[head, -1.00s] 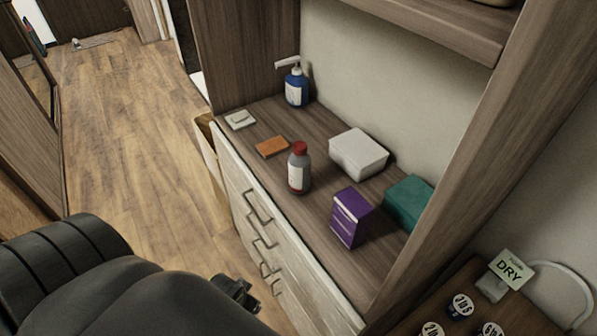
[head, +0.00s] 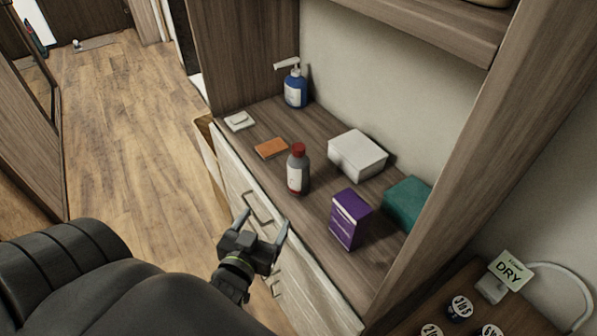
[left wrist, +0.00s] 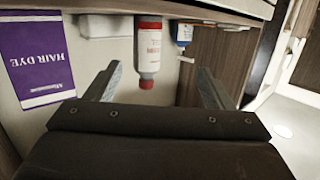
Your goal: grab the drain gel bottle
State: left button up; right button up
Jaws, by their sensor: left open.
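A grey bottle with a red cap and a white label (head: 298,172), which I take as the drain gel bottle, stands upright on the counter, near its front edge. It also shows upside down in the left wrist view (left wrist: 148,50), between my open fingers' directions and beyond their tips. My left gripper (head: 263,220) is open and empty, in front of the drawers and short of the bottle; its fingers also show in the left wrist view (left wrist: 158,72). My right gripper is not in view.
A purple hair dye box (head: 349,220) stands right of the bottle, with a teal box (head: 407,204) behind. A white box (head: 357,155), orange block (head: 271,148), white piece (head: 239,121) and blue pump bottle (head: 295,90) share the counter. A shelf (head: 430,28) overhangs it.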

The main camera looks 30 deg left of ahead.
pick_arm(q)
jog(key=d+r+t, duration=0.2)
send_near(299, 166)
jog(key=w, duration=0.2)
jog(key=w+a+f, duration=0.1)
jog(key=w, duration=0.1)
jog(key=w+a+f, duration=0.1)
jog(key=w, duration=0.1)
jog(key=shift+a+f, duration=0.2)
jog(key=shift+f+p+x, duration=0.15)
jog(key=shift+p+x, duration=0.05)
jog(key=shift+x, duration=1.4)
jog(key=shift+f+p+x, duration=0.15)
jog(key=shift+p+x, duration=0.05)
jog(key=shift+x, duration=1.35)
jog(key=shift+s, duration=0.1)
jog(key=shift+c, duration=0.2)
jog(key=shift+r, duration=0.1)
jog(key=c, duration=1.1)
